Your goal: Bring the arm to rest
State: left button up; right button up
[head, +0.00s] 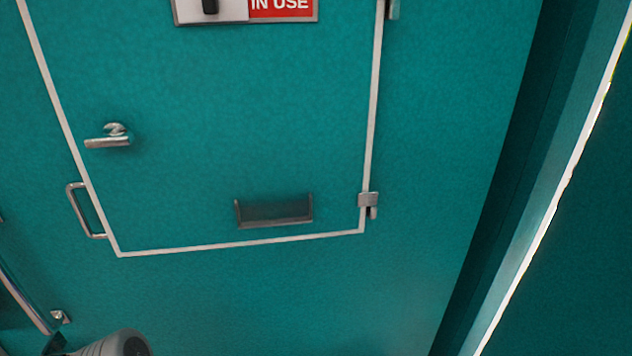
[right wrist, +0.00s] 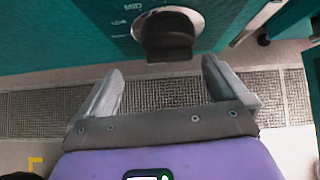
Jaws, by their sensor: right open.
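My right gripper (right wrist: 162,72) shows in the right wrist view with its two grey fingers spread apart and nothing between them. A dark round knob (right wrist: 168,36) on a pale dial plate (right wrist: 137,32) sits just beyond the fingertips, on a teal panel (right wrist: 60,35). I cannot tell how far apart the knob and the fingers are; no contact is visible. Neither gripper shows in the head view.
A closed teal door (head: 230,120) with a pale outline fills much of the head view. It bears a latch (head: 110,140), a shallow holder (head: 274,212) and a red "IN USE" sign (head: 282,8). A metal handle (head: 78,210) sticks out left. A floor grating (right wrist: 40,112) runs below.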

jog(key=s+a+r+n+g+y+p, duration=0.1)
jog(key=a+r+n+g+y, duration=0.15)
jog(key=a+r+n, duration=0.5)
jog(key=s+a+r+n+g+y+p, duration=0.1)
jog(key=s+a+r+n+y, duration=0.3)
jog(key=a+n, duration=0.6)
jog(key=s+a+r+n+g+h+p, duration=0.1)
jog(key=s+r+n+g+h+p, duration=0.2)
jog(key=s+r+n, duration=0.9)
notch_tip(320, 180, up, 4)
jog(key=shift+s+a+f+n+g, duration=0.2)
jog(key=shift+s+a+n+g, duration=0.15)
jog(key=shift+n+g, duration=0.65)
